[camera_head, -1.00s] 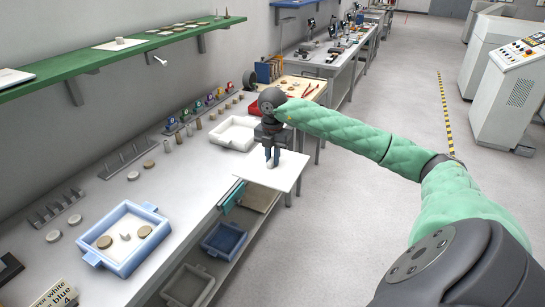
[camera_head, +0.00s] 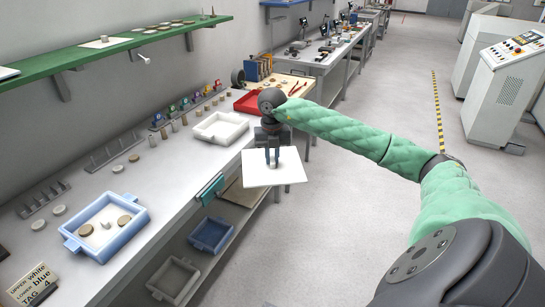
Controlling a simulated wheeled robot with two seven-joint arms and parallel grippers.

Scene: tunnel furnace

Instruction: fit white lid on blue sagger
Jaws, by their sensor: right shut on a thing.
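The blue sagger (camera_head: 75,243) is an open tray with handles on the bench at the left, with a few small round pieces in it. The white lid (camera_head: 259,178) is a flat square plate with a small knob. My right gripper (camera_head: 272,163) is shut on the white lid from above and holds it level, off the bench's front edge, over the lower shelf and floor side. The lid is well to the right of the blue sagger and apart from it. My left gripper is not in view.
A white tray (camera_head: 203,134) and a red tray (camera_head: 240,106) stand farther along the bench. Rows of pegs (camera_head: 42,198) line the back. A sign (camera_head: 33,281) stands at lower left. The lower shelf holds a blue bin (camera_head: 210,249) and a grey bin (camera_head: 155,293).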

